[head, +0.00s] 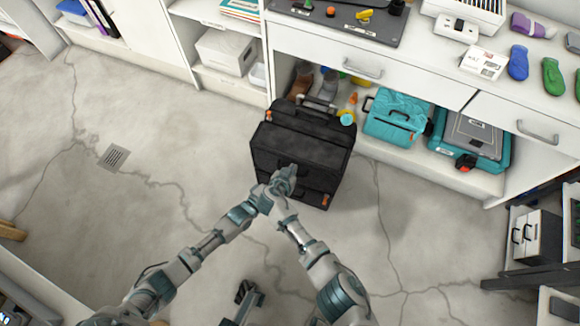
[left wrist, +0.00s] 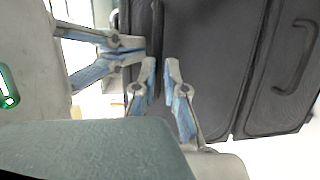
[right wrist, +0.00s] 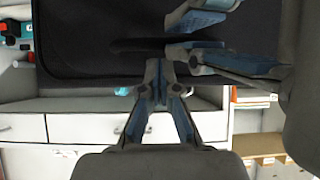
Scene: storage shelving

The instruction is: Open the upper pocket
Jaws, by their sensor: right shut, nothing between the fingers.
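A black suitcase (head: 312,140) stands upright on the floor against the shelving, with orange tags on its sides. Its dark front panel fills the upper part of the left wrist view (left wrist: 205,60), with a handle (left wrist: 297,60) at right. My right gripper (head: 284,181) is at the suitcase front, shut and empty; its fingertips meet in the right wrist view (right wrist: 160,66). My left gripper (left wrist: 160,64) is slightly open beside it, close to the panel, with a dark strip showing between its fingers. I cannot tell whether it touches the strip. The pocket's opening is hidden.
A teal bag (head: 396,117) and a teal case (head: 470,138) sit on the low shelf to the right. Brown boots (head: 300,83) are behind the suitcase. A floor grate (head: 114,157) lies left; the floor around is clear.

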